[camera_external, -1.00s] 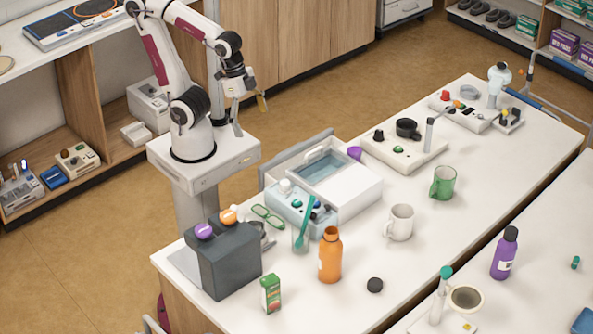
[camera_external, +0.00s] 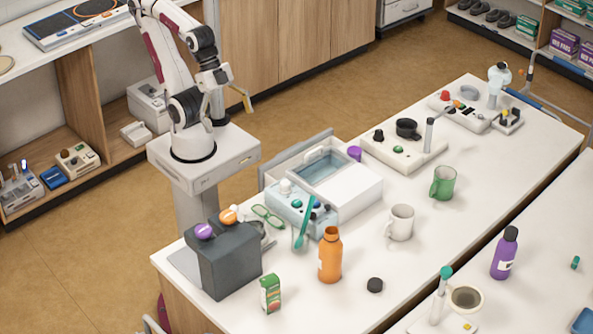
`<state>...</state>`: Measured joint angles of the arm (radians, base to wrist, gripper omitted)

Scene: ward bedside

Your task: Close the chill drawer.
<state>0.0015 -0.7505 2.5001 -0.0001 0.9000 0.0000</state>
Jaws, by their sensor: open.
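The chill drawer (camera_external: 281,168) is pulled out from a white box (camera_external: 352,197) on the table, on the side facing my arm. Its grey front panel (camera_external: 298,157) stands apart from the box. A bluish, clear-looking section (camera_external: 326,167) shows between the front and the box; what it holds is hard to tell. My gripper (camera_external: 232,108) is open and empty, pointing down beside my own pedestal. It is behind and to the upper left of the drawer front and does not touch it. One finger is partly hidden against my arm.
A blue-grey device (camera_external: 297,205) with knobs stands against the box's near side. Green glasses (camera_external: 267,216), a dark grey container (camera_external: 228,262) and an orange bottle (camera_external: 330,258) are nearby. A purple item (camera_external: 354,153) sits by the box's far corner. Floor between gripper and drawer looks clear.

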